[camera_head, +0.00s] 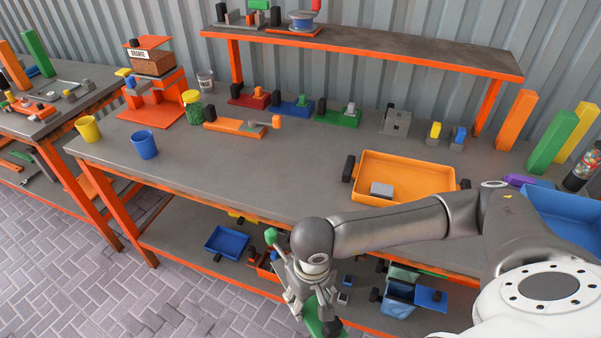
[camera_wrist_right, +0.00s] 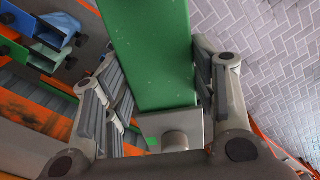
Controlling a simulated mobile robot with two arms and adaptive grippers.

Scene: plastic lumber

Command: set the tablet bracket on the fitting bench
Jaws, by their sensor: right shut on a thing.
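My right gripper (camera_head: 313,308) hangs in front of the large grey-topped bench (camera_head: 240,175), below the level of its top. It is shut on a green piece (camera_head: 314,327), apparently the tablet bracket. In the wrist view the green piece (camera_wrist_right: 150,50) is a long flat slab between the finger pads, with a grey block and round knob (camera_wrist_right: 175,138) at its near end. Its far end is cut off. A second grey-topped bench (camera_head: 62,118) stands at the left; which one is the fitting bench I cannot tell. My left gripper is out of view.
Bare top lies at the middle front.

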